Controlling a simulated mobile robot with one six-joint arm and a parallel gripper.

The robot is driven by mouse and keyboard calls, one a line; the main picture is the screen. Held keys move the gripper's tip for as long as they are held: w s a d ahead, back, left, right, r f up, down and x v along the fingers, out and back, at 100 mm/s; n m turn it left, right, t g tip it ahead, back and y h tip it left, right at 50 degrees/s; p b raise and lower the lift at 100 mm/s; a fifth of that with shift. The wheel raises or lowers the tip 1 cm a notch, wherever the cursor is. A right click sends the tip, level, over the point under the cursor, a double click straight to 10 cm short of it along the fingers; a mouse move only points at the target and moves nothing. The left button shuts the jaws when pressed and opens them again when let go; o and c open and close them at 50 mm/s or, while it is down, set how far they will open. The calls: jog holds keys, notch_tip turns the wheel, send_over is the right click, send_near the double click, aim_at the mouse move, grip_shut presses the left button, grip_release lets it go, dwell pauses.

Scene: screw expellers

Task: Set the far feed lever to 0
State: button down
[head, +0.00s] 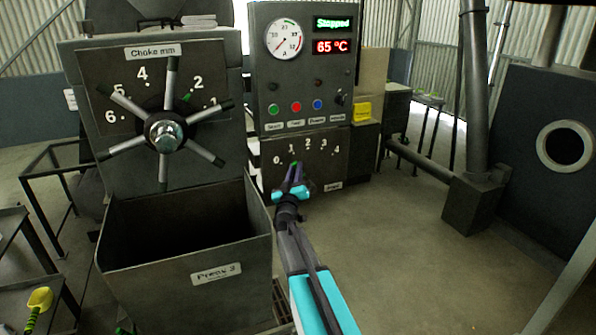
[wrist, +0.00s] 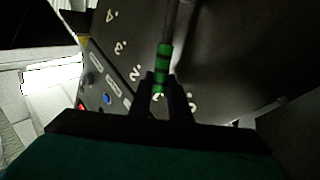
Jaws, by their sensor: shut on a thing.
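The feed lever (head: 295,165) is on the dark panel with a 0 to 4 scale (head: 322,150), below the control box. Its green tip shows close to the 1 mark in the head view. My gripper (head: 292,183) is at this lever, with the arm reaching in from below. In the wrist view the lever's green, dark-banded grip (wrist: 163,56) runs down between my two fingers (wrist: 162,88), which are shut on it. The scale appears upside down there, and the fingers hide part of it near the low numbers.
Left of the panel is a press with a spoked choke wheel (head: 166,130) and an open bin (head: 185,235) marked Press 3. The control box display (head: 332,23) reads Stopped and 65 °C. Several coloured buttons (head: 296,107) sit just above the lever panel. Open floor (head: 410,250) lies to the right.

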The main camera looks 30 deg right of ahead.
aim_at(296, 162)
jog(key=shift+s+d+f, duration=0.1)
jog(key=shift+s+f, duration=0.05)
jog(key=c, duration=1.6)
grip_release()
jog(key=shift+c, duration=0.2)
jog(key=shift+r, duration=0.3)
jog(key=shift+r+b, duration=0.4)
jog(key=shift+r, duration=0.95)
jog(key=shift+s+r, duration=0.2)
jog(key=s+a+b, duration=0.1)
jog(key=s+a, duration=0.1)
jog(key=s, duration=0.5)
jog(key=s+a+r+b, duration=0.1)
jog(key=s+a, duration=0.2)
jog(key=s, duration=0.4)
jog(key=shift+s+r, duration=0.2)
jog(key=shift+s, duration=0.15)
jog(key=shift+c, duration=0.5)
